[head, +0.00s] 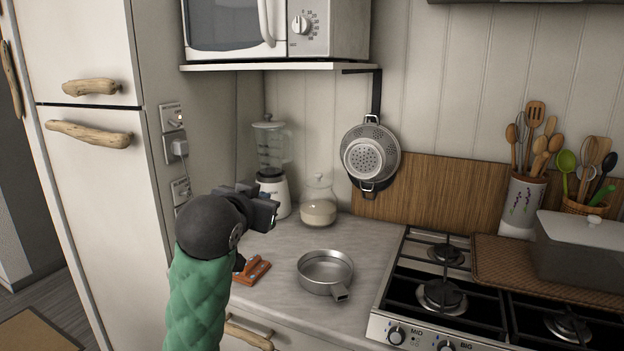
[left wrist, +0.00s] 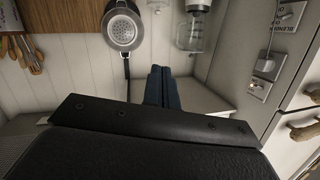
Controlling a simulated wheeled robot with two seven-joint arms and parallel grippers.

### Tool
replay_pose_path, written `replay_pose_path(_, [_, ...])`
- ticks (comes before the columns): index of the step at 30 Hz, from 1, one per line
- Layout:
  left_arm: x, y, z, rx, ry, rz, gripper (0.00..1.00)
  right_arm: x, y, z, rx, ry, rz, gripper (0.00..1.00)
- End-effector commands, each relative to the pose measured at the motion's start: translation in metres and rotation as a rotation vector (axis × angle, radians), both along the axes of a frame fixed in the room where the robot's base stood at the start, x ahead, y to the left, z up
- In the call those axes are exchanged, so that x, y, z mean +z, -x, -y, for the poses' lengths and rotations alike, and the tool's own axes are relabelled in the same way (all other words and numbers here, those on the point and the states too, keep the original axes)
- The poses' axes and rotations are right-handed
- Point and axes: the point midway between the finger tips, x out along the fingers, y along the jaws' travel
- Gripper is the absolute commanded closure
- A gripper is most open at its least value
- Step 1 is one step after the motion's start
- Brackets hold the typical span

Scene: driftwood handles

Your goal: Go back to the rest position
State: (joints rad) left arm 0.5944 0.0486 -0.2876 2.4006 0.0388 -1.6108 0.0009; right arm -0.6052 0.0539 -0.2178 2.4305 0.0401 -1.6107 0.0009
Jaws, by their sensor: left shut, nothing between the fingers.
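My left gripper (head: 264,209) is at the end of my green-sleeved arm, raised over the left part of the counter (head: 270,296). In the head view it is in front of the blender (head: 271,150) and left of the glass jar (head: 318,205). In the left wrist view its two dark fingers (left wrist: 162,88) are together, with nothing between them. My right gripper is in neither view.
A metal pan (head: 325,272) and an orange-brown object (head: 253,270) lie on the counter. The gas stove (head: 440,294) is at right. A microwave (head: 265,28) sits on a shelf above. The fridge (head: 98,190) stands close at left, beside wall switches (head: 171,118).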

Motion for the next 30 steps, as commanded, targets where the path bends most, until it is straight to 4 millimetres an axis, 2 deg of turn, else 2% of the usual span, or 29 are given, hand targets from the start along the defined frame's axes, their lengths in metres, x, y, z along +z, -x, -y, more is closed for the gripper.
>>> replay_pose_path(1, [-0.022,0.002,-0.003,0.002,0.004,-0.035,1.00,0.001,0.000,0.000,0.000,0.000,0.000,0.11])
replay_pose_path(3, [-0.049,0.005,-0.006,0.006,0.008,-0.080,1.00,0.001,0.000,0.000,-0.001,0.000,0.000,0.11])
replay_pose_path(14, [-0.188,0.036,-0.022,0.032,0.022,-0.311,1.00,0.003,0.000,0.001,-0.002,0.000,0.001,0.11])
replay_pose_path(23, [-0.299,0.085,-0.032,0.052,0.024,-0.512,1.00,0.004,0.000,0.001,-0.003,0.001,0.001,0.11])
replay_pose_path(30, [-0.382,0.140,-0.038,0.066,0.022,-0.679,1.00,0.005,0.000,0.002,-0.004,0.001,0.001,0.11])
